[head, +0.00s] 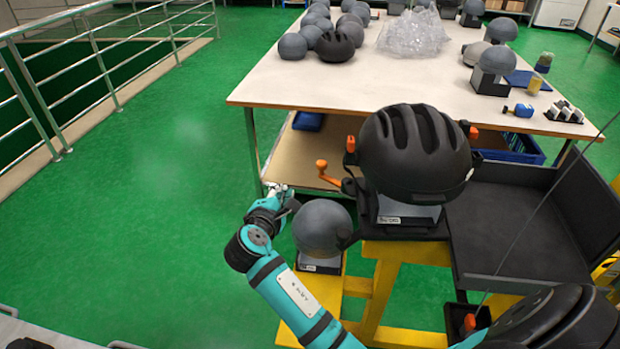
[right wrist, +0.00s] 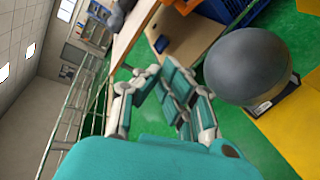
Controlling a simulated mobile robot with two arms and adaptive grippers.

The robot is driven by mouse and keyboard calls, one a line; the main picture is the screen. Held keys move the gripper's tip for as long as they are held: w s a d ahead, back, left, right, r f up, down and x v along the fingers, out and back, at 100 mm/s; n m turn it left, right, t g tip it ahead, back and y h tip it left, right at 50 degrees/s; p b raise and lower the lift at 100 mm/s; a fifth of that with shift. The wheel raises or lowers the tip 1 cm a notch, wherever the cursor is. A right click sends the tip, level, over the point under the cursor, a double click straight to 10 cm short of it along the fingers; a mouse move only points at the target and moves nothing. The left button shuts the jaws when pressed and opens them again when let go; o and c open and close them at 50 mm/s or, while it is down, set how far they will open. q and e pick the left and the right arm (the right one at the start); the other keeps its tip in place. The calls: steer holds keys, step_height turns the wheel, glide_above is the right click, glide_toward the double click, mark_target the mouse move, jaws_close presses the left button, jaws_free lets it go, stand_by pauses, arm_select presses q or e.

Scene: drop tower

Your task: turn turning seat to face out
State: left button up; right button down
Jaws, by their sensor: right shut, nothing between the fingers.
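A black vented helmet (head: 415,150) sits on a grey block with a white label, on a black seat (head: 400,231) on top of a yellow stand. Orange knobs show at the helmet's sides. An orange handle (head: 325,170) sticks out to the left of the seat. I take this black seat for the turning seat; its pivot is hidden. My right gripper (head: 284,192) is shut and empty, left of and slightly below the orange handle, apart from it. Its fingers also show in the right wrist view (right wrist: 160,74). My left gripper is not in view.
A grey headform (head: 320,226) stands on the yellow step beside my right gripper; it also shows in the right wrist view (right wrist: 246,66). A black tray (head: 510,235) lies right of the seat. Green floor at left is free.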

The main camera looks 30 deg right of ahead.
steer(key=w+d+f+n+g+h+p, duration=0.1)
steer(key=w+d+f+n+g+p, duration=0.1)
steer(key=d+n+g, duration=0.4)
steer(key=shift+d+f+n+g+p, duration=0.3)
steer(key=shift+d+n+p, duration=0.5)
steer(key=shift+d+n, duration=0.6)
steer(key=shift+d, duration=0.2)
